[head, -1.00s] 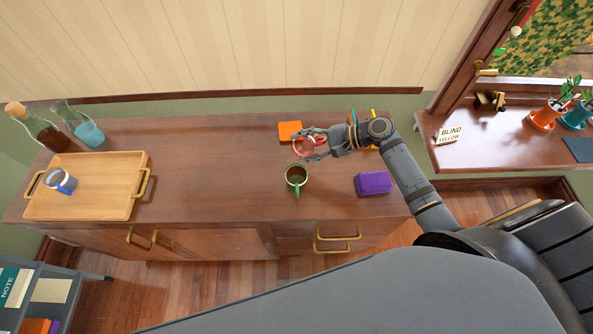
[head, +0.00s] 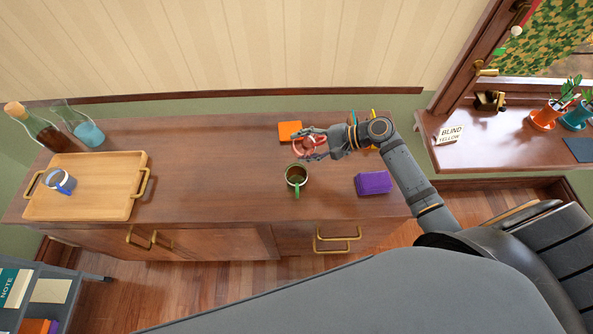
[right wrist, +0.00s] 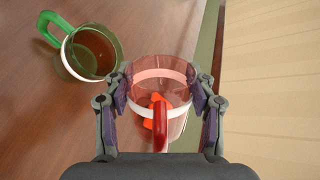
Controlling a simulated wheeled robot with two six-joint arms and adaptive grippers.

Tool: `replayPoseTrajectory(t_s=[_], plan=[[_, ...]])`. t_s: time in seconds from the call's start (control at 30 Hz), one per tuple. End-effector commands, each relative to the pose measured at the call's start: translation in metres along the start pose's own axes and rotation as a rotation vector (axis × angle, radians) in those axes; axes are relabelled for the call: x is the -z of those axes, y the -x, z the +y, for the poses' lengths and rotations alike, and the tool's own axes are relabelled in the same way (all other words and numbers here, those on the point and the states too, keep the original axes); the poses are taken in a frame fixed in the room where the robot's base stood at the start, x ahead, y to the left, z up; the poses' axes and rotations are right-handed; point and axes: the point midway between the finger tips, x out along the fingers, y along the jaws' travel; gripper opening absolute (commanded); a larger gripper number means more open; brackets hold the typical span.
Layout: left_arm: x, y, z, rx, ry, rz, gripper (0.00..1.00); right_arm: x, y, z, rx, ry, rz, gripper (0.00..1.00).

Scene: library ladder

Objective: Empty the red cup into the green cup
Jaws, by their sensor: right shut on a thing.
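The red cup (head: 303,147) is clear with a reddish tint, and in the right wrist view it (right wrist: 160,80) shows a white band and a red handle. My right gripper (head: 311,144) is shut on it, with fingers on both sides. Orange shows through the cup wall; I cannot tell if it is inside or behind. The green cup (head: 296,178) stands upright on the cabinet top, just in front of the red cup in the head view. It has a green handle and holds brown liquid, also seen in the right wrist view (right wrist: 92,52). My left gripper is out of view.
An orange block (head: 290,131) lies behind the cups and a purple block (head: 373,183) to their right. A wooden tray (head: 110,172) with a blue-handled mug (head: 60,181) is at left, near two bottles. The cabinet top (head: 210,165) between is clear.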

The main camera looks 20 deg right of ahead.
Motion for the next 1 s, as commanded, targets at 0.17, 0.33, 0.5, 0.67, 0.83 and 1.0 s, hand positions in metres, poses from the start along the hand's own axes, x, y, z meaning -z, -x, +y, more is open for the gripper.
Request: replayPoseTrajectory(t_s=[0.17,0.33,0.5,0.67,0.83,1.0], plan=[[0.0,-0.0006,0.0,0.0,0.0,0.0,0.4,-0.0005,0.0001,-0.0004,0.0,0.01,0.006,0.19],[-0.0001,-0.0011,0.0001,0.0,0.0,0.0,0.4,-0.0008,0.0001,-0.0004,0.0,0.019,0.011,0.19],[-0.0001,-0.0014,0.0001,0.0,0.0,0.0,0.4,-0.0011,0.0002,-0.0003,0.0,0.028,0.016,0.19],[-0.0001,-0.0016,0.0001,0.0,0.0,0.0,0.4,-0.0015,0.0003,-0.0004,0.0,0.036,0.02,0.19],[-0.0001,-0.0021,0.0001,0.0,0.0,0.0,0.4,-0.002,0.0004,-0.0007,0.0,0.045,0.025,0.19],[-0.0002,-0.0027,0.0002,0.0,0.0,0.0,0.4,-0.0025,0.0004,-0.001,0.001,0.054,0.03,0.19]])
